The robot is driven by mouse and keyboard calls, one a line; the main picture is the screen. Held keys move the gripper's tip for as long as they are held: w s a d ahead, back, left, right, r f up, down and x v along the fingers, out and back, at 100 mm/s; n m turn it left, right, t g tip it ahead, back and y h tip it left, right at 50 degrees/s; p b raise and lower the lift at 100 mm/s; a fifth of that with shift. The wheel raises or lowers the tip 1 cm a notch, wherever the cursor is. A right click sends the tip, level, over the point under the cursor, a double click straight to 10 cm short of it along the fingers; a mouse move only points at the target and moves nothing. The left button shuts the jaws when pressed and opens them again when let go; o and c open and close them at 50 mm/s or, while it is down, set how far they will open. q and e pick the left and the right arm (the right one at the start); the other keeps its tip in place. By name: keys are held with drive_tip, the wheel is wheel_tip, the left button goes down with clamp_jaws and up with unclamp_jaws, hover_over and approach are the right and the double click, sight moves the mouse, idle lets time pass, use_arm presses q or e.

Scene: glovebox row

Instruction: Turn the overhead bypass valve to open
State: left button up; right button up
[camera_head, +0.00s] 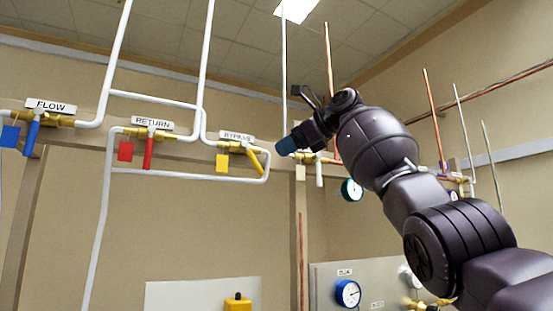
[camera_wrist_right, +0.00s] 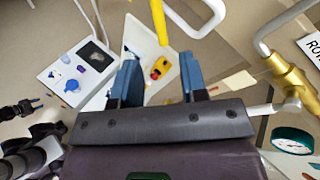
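The bypass valve (camera_head: 234,147) is a brass body on the pipes under a BYPASS label. Its yellow handle (camera_head: 256,161) slants down to the right, and a yellow tag (camera_head: 222,163) hangs beside it. My right gripper (camera_head: 284,147) is just right of the handle, pointing left. In the right wrist view, its two blue fingers (camera_wrist_right: 160,80) are apart.
The RETURN valve (camera_head: 148,134) with a red handle and the FLOW valve (camera_head: 38,119) with a blue handle are to the left. A brass valve (camera_wrist_right: 293,84) and a dark-rimmed gauge (camera_wrist_right: 293,140) are close to my right gripper. White pipes (camera_head: 205,70) run around the bypass valve.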

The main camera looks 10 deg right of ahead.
drive_tip(key=shift+s+d+r, duration=0.1)
drive_tip(key=shift+s+d, duration=0.1)
